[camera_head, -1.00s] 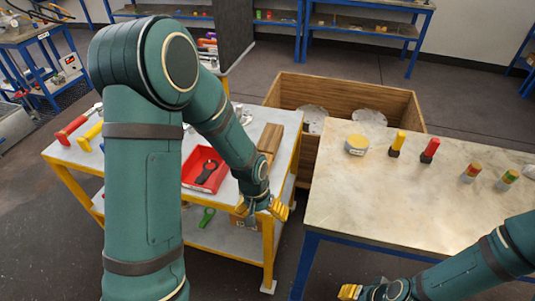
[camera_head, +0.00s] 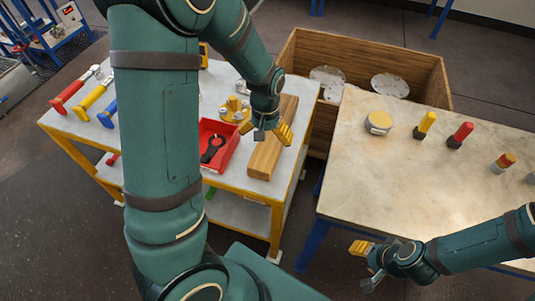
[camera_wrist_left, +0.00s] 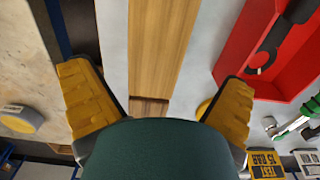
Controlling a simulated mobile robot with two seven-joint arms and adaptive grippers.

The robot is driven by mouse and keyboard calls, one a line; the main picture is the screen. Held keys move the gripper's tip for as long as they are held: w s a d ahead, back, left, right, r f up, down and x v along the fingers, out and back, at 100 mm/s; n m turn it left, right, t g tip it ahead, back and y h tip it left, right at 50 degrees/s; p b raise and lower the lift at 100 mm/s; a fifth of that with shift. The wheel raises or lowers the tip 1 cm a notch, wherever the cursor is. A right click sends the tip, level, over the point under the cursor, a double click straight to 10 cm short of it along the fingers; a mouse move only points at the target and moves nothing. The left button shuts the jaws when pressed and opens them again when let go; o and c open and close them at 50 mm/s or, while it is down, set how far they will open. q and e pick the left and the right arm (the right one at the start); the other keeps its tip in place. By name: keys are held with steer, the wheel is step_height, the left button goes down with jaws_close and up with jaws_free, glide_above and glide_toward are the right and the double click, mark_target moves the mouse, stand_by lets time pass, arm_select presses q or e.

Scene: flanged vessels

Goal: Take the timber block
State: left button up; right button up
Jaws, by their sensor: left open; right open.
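The timber block (camera_head: 265,156) is a long light-brown wooden bar lying on the grey top of the yellow-framed cart, to the right of the red tray. My left gripper (camera_head: 266,132) is over the block, open. In the left wrist view the block (camera_wrist_left: 160,45) runs lengthwise between the two spread yellow fingers (camera_wrist_left: 158,108), with a gap on each side; its near end is hidden by my wrist. I cannot tell the exact height above it. My right gripper (camera_head: 366,264) is open and empty, in front of the marble-topped table's near edge.
The red tray (camera_head: 228,157) with a black tool sits close left of the block. A large wooden crate (camera_head: 420,69) stands behind.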

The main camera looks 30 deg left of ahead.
mark_target(267, 148)
arm_select(q)
step_height(267, 148, down, 3)
steer(key=shift+r, duration=0.15)
steer(key=shift+d+f+b, duration=0.2)
steer(key=shift+f+b, duration=1)
steer(key=shift+f, duration=1.4)
steer(key=c, duration=1.2)
